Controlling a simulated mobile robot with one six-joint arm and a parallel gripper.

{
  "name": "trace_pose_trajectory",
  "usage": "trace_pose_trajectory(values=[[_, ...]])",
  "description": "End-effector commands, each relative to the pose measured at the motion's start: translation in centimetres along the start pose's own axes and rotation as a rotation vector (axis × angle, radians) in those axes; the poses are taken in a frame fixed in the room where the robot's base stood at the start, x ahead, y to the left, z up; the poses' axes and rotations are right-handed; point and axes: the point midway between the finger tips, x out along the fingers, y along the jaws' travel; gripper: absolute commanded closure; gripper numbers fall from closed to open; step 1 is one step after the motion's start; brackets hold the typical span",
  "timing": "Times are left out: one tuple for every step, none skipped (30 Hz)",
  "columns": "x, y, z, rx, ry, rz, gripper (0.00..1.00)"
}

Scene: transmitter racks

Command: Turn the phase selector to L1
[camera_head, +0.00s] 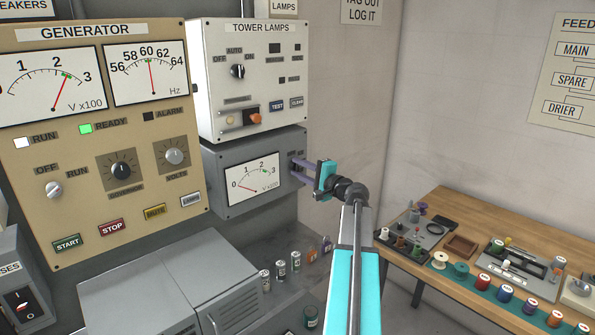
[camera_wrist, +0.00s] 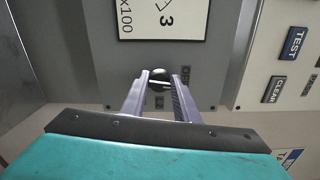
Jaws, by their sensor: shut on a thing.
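The phase selector (camera_wrist: 158,75) is a small dark round knob with a pale pointer line, on the grey meter box (camera_head: 225,160) below the tower lamps panel. My gripper (camera_wrist: 160,84) has its two purple-grey fingers on either side of the knob and is shut on it. In the head view my gripper (camera_head: 297,166) reaches the right side of the box face, and the fingers hide most of the knob.
The tower lamps panel (camera_head: 210,90) with its knobs and buttons sits just above. The tan generator panel (camera_head: 35,215) is at the left. Several cans (camera_head: 280,270) stand on the surface below. A wooden bench (camera_head: 450,205) with spools and trays is at the right.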

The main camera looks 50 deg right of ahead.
Motion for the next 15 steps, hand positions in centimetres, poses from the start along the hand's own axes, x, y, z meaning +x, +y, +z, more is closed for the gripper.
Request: trace_pose_trajectory(values=[[0.01,-0.21,-0.46,0.031,0.012,-0.004,0.95],[0.01,-0.23,-0.48,0.051,0.012,-0.005,0.95],[0.00,-0.25,-0.50,0.080,0.013,-0.005,0.95],[0.00,-0.27,-0.52,0.102,0.013,-0.005,0.95],[-0.01,-0.28,-0.54,0.127,0.014,-0.006,0.95],[-0.01,-0.30,-0.55,0.159,0.014,-0.006,0.95],[-0.02,-0.31,-0.56,0.184,0.014,-0.006,0.95],[-0.03,-0.33,-0.56,0.208,0.014,-0.006,0.95],[-0.03,-0.34,-0.57,0.243,0.014,-0.007,0.95],[-0.04,-0.36,-0.58,0.269,0.014,-0.007,0.95],[-0.04,-0.37,-0.59,0.295,0.014,-0.007,0.95],[-0.05,-0.38,-0.59,0.329,0.014,-0.007,0.95],[-0.05,-0.39,-0.60,0.355,0.014,-0.008,0.95],[-0.06,-0.40,-0.60,0.379,0.014,-0.008,0.95],[-0.07,-0.41,-0.60,0.411,0.014,-0.008,0.95]])
